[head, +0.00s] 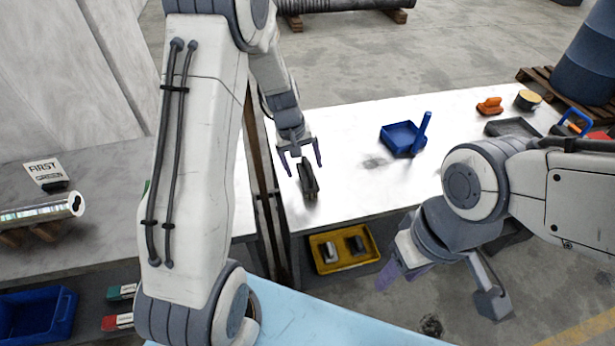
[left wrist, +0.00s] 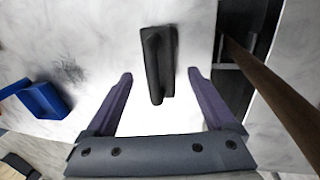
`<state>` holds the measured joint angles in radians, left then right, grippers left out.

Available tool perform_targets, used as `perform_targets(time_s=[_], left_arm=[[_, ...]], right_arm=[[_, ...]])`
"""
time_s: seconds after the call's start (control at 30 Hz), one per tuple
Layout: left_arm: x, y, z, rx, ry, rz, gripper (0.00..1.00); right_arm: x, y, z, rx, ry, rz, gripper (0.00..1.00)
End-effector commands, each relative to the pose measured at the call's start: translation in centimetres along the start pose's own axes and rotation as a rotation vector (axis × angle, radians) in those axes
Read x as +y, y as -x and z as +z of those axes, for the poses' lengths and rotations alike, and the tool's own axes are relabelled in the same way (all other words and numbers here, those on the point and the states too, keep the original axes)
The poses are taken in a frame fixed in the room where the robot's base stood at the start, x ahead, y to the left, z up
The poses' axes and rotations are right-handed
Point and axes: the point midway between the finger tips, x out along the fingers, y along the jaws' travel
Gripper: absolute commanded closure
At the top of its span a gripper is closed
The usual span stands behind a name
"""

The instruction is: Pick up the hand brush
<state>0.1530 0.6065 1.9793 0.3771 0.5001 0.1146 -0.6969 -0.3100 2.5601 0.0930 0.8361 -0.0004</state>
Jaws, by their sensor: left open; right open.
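A dark grey, long object with a raised handle, which looks like the hand brush (head: 309,182), lies on the white table (head: 345,120) near its front left corner. In the left wrist view the brush (left wrist: 160,65) lies lengthwise, its near end between the fingertips. My left gripper (head: 304,165) is open and points down over the brush, one finger on each side. The fingers do not appear to touch it. My right gripper (head: 399,277) is open and empty, low in front of the table, partly hidden by its own arm.
A blue dustpan (head: 400,139) with an upright handle stands right of the brush. An orange tool (head: 490,106) and a dark tray (head: 512,128) are further right. A yellow bin (head: 322,262) sits below the table. A gap separates the left grey table (head: 105,225).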

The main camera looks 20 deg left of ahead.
Motion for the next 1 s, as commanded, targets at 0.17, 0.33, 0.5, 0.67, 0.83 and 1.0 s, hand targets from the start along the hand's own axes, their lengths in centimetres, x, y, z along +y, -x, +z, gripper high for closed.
perform_targets(time_s=[0.17,0.33,0.5,0.67,0.83,1.0], left_arm=[[-0.1,-2.9,0.1,-0.005,0.001,-0.002,0.11],[0.0,-4.5,0.1,-0.002,0.001,-0.001,0.11],[0.0,-4.6,0.0,0.000,0.000,0.000,0.11],[0.0,-4.6,0.0,0.000,0.000,0.000,0.42],[0.0,-4.6,0.0,-0.001,0.000,-0.001,1.00],[0.0,-4.6,0.0,0.000,0.000,0.000,1.00]], right_arm=[[0.0,0.1,0.0,0.000,0.000,0.000,0.50],[0.0,0.2,0.0,0.000,0.000,0.000,0.50],[0.0,0.2,0.0,0.000,0.000,0.000,0.50],[0.0,0.2,0.0,0.000,0.000,0.000,0.50],[0.0,0.2,0.0,0.000,0.000,0.000,0.50],[0.0,0.2,0.0,0.000,0.000,0.000,0.50]])
